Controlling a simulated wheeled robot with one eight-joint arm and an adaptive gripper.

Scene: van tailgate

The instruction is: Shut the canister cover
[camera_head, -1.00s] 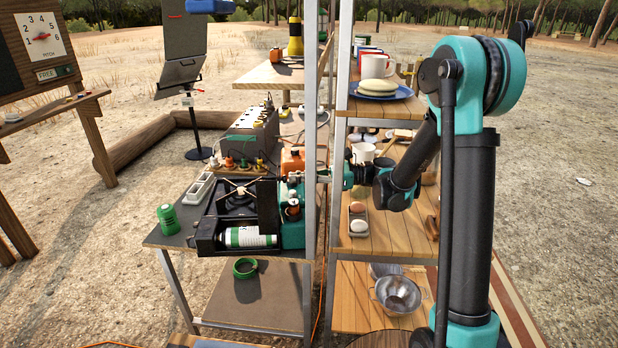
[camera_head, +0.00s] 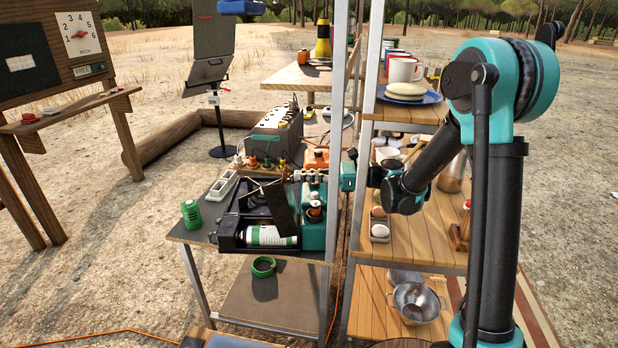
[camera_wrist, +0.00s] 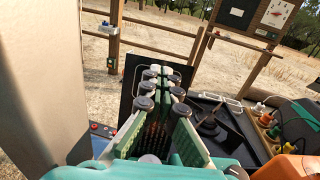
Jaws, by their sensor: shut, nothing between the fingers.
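The black camp stove (camera_head: 228,232) sits on the grey side table. A white and green gas canister (camera_head: 270,236) lies in its open right-hand bay. The canister cover (camera_head: 284,210) is a dark panel, raised and tilted left over the bay, not down on it. My gripper (camera_head: 290,176) is shut and empty at the cover's upper edge, on its right side; I cannot tell whether they touch. In the wrist view my shut fingers (camera_wrist: 160,92) point at the dark cover (camera_wrist: 129,78), which they partly hide. The stove's burner (camera_wrist: 209,124) shows to the right.
A teal box (camera_head: 313,236) with small bottles stands right of the stove. A green can (camera_head: 191,214) and a pale tray (camera_head: 222,186) are at the left. A metal post (camera_head: 335,150) rises close to my wrist. An orange block (camera_head: 315,159) lies behind.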

